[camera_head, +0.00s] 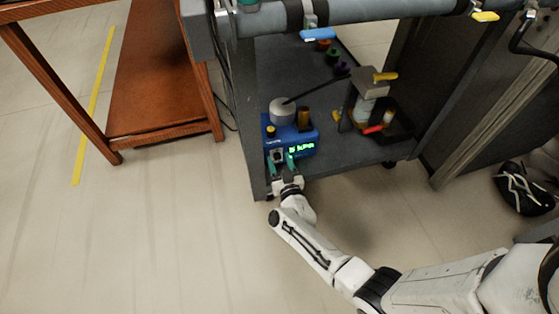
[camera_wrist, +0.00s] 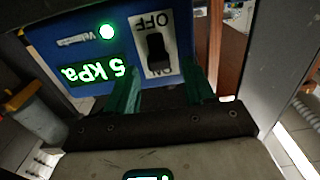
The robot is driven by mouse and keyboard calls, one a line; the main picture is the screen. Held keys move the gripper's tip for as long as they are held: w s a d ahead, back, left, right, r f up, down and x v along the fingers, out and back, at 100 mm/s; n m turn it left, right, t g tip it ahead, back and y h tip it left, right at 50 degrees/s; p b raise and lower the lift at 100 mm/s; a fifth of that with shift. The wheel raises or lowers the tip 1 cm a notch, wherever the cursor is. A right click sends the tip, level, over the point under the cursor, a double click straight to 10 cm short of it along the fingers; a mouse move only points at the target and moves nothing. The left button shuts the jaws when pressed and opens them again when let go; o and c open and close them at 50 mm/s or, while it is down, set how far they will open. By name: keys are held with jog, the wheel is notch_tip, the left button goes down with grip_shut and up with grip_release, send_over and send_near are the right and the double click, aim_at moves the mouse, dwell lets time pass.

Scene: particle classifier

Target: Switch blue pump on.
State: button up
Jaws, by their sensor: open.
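The blue pump (camera_head: 306,138) stands on the cart's lower shelf, with a round grey part (camera_head: 282,111) on top. In the wrist view its blue front panel (camera_wrist: 52,38) appears upside down. A black rocker switch (camera_wrist: 157,52) sits on a pale plate marked OFF and ON. A green display (camera_wrist: 97,75) reads 5 kPa, and a round green light (camera_wrist: 106,32) is lit. My gripper (camera_head: 280,165) is at the panel. In the wrist view its teal fingers (camera_wrist: 162,80) are open and empty, one either side of the switch plate's ON end. I cannot tell whether they touch the panel.
The dark cart shelf (camera_head: 345,158) also holds a device with a red-handled part (camera_head: 373,129) and a yellow lever (camera_head: 385,76), right of the pump. A pipe (camera_head: 370,10) with valves crosses above. A wooden table (camera_head: 165,75) stands left. Floor in front is clear.

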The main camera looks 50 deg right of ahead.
jog(key=p+v, duration=0.3)
jog(key=v, duration=0.7)
jog(key=shift+s+a, duration=0.1)
